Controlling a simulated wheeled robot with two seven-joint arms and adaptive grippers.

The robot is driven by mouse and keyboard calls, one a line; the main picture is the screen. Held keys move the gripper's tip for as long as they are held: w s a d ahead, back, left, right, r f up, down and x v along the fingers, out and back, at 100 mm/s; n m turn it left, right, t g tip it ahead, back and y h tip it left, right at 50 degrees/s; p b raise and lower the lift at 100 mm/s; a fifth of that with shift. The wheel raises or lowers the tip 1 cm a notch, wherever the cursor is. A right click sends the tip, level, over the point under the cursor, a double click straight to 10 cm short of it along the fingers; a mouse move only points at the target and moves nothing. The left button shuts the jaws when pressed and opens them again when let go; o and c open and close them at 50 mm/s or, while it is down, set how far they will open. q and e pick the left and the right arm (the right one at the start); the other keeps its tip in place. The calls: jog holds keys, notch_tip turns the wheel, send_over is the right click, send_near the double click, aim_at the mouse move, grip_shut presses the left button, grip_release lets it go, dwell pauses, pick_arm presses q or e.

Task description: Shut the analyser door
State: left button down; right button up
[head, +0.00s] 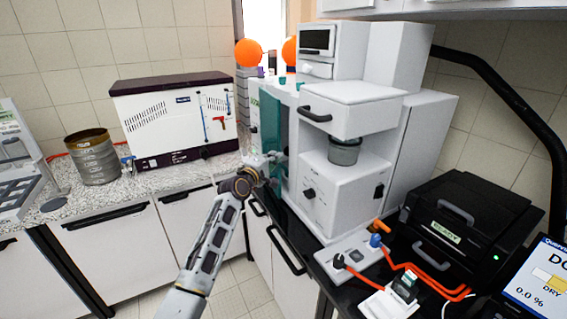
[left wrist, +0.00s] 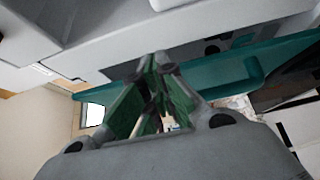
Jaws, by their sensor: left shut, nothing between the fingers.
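The analyser is the tall white machine (head: 350,195) on the dark counter. Its door is a teal see-through panel (head: 270,130) on the machine's left side. In the left wrist view the teal door (left wrist: 225,78) runs across behind the fingertips, angled away from the white body (left wrist: 120,45), so it seems to stand partly open. My left gripper (head: 272,158) is shut and empty, at the lower part of the door. In the left wrist view the left gripper's fingertips (left wrist: 157,62) overlap the door; I cannot tell whether they touch it. My right gripper is not in view.
A black case (head: 465,230), a power strip (head: 350,255) and orange cables are at the right. Orange balls (head: 248,53) show behind the analyser.

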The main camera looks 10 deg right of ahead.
pick_arm(q)
jog(key=s+d, duration=0.2)
jog(key=s, duration=0.1)
jog(key=s+d, duration=0.1)
jog(key=shift+s, duration=0.15)
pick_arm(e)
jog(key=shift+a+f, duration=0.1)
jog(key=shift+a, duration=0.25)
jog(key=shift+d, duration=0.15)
